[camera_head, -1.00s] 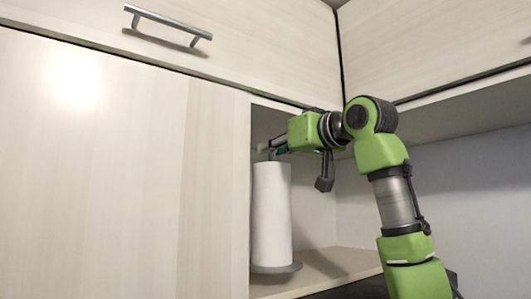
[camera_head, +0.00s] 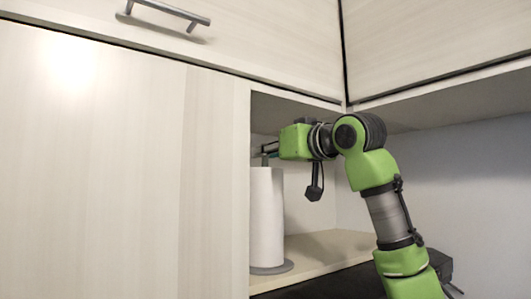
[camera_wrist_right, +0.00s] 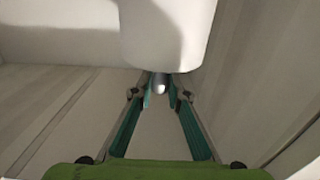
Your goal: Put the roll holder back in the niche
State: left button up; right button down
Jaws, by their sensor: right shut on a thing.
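The roll holder (camera_head: 267,218) is a white paper roll upright on a grey round base, with a thin rod on top. It is inside the open niche (camera_head: 335,243), close to its left side, and the cabinet panel's edge hides its left part. I cannot tell whether its base rests on the niche floor. My right gripper (camera_head: 268,152) is at the top of the roll, shut on the rod. In the right wrist view, the fingers (camera_wrist_right: 160,88) close around the rod's tip (camera_wrist_right: 160,83), with the white roll (camera_wrist_right: 168,32) beyond. My left gripper is not in view.
A large pale wooden panel (camera_head: 110,165) borders the niche on the left. Upper cabinets with a metal handle (camera_head: 165,13) hang above, and the niche ceiling is close over my right gripper. The niche floor right of the roll is clear.

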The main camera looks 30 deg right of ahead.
jog(key=c, duration=2)
grip_release()
jog(key=shift+r, duration=0.1)
jog(key=s+b, duration=0.2)
jog(key=s, duration=0.1)
jog(key=shift+s+d+f+b, duration=0.2)
jog(key=shift+s+f+b, duration=0.1)
jog(key=shift+s+b, duration=0.1)
jog(key=s+b, duration=0.1)
jog(key=s, duration=0.1)
jog(key=s+b, duration=0.1)
jog(key=s, duration=0.2)
jog(key=s+d+b, duration=0.1)
jog(key=s, duration=0.2)
jog(key=shift+s+d+r+b, duration=0.1)
jog(key=shift+r+b, duration=0.15)
jog(key=shift+b, duration=0.1)
